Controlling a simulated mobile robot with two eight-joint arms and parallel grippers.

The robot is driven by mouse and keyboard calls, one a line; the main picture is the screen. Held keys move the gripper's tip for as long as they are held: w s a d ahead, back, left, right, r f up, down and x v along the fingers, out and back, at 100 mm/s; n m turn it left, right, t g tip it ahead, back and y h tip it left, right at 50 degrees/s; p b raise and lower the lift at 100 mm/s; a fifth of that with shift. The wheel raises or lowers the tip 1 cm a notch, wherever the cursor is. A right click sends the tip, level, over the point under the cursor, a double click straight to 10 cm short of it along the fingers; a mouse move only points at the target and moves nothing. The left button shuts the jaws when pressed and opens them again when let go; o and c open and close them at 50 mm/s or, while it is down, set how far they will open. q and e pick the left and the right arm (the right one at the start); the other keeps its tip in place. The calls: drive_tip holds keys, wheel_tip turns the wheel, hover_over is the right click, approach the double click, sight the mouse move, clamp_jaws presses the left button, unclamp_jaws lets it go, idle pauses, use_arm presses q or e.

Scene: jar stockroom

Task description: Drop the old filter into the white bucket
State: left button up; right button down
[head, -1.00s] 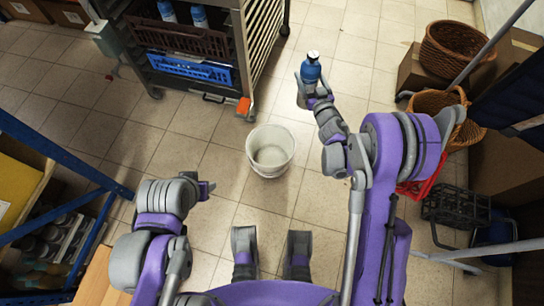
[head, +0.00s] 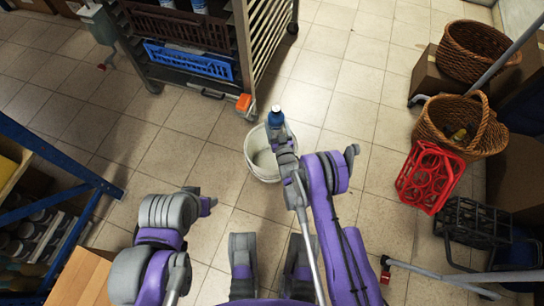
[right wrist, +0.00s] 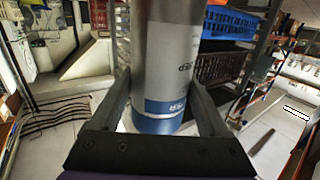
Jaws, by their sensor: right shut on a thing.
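The old filter (head: 275,115) is a cylinder with a blue end in the head view. In the right wrist view the filter (right wrist: 167,60) appears grey with a blue band at its lower end. My right gripper (head: 279,134) is shut around it, with a finger on each side. The white bucket (head: 257,170) stands on the floor. The held filter and gripper overlap its right rim in the head view; the height between them is hard to judge. My left gripper (head: 207,204) is to the lower left of the bucket, its jaw opening unclear.
A rack with a blue crate (head: 188,61) stands at upper left, with an orange block (head: 244,102) at its corner. Wicker baskets (head: 452,120), a red bottle carrier (head: 429,177) and a black crate (head: 476,222) are at right. Blue shelving (head: 60,158) is at left.

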use_arm(q)
drive_tip(key=shift+s+b+x, duration=0.2)
drive_tip(key=shift+b+x, duration=0.9)
drive_tip(key=shift+b, duration=0.1)
use_arm(e)
drive_tip(key=shift+f, duration=2.9)
use_arm(q)
drive_tip(key=shift+f, duration=0.1)
use_arm(e)
unclamp_jaws()
drive_tip(key=shift+s, duration=0.1)
